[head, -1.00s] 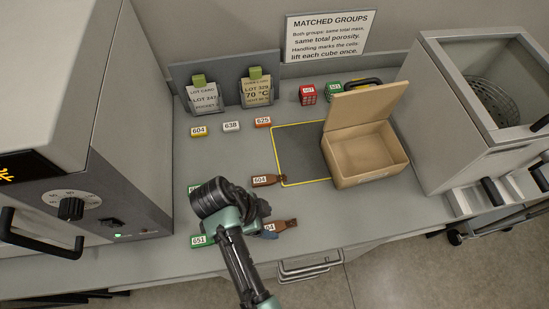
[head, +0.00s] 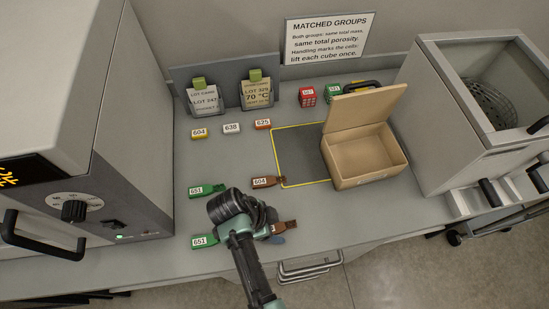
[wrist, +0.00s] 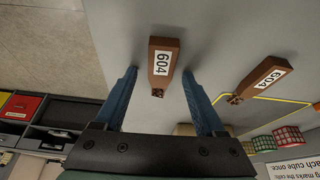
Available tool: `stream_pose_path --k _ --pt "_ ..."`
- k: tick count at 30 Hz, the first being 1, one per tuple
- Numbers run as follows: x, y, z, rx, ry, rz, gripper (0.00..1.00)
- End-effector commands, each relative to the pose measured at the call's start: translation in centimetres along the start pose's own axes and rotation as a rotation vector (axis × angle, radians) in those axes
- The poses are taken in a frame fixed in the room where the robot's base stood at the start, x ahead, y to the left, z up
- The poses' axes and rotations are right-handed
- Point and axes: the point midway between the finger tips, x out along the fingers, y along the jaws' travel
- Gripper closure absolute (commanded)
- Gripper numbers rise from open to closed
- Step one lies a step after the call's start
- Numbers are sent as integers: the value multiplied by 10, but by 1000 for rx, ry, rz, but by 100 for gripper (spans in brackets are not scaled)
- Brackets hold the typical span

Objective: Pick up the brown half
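Two brown halves, both labelled 604, lie on the bench. The nearer brown half (head: 288,226) is partly covered by my gripper in the head view. In the wrist view this brown half (wrist: 164,59) lies between and just ahead of the blue fingertips, its broken end toward my palm. The other brown half (head: 267,182) lies farther back, by the yellow outline's corner; in the wrist view this half (wrist: 261,77) is to the right, outside the fingers. My gripper (wrist: 160,78) is open, with a finger on each side of the nearer half and no visible contact.
Green halves labelled 651 lie left of my gripper, one farther back (head: 207,190) and one nearer (head: 204,240). An open tan box (head: 365,179) stands right of the yellow-outlined dark area (head: 300,154). Ovens (head: 105,155) and a steel bath (head: 450,110) flank the bench.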

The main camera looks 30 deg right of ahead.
Motion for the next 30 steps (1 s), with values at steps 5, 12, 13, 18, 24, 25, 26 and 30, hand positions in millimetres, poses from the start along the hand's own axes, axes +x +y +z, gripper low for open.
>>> stream_pose_path --k 5,12,13,18,24,25,26,30 --pt "0 0 0 0 0 0 64" --pt "0 0 0 0 0 0 100" --pt "0 0 0 0 0 0 100" --pt "0 0 0 0 0 0 100" --pt "-5 0 -2 1 0 -1 100" --pt "-6 0 -3 0 0 -1 100" --pt "-9 0 -4 0 0 -1 100" --pt "-26 -1 -10 2 -1 -4 100"
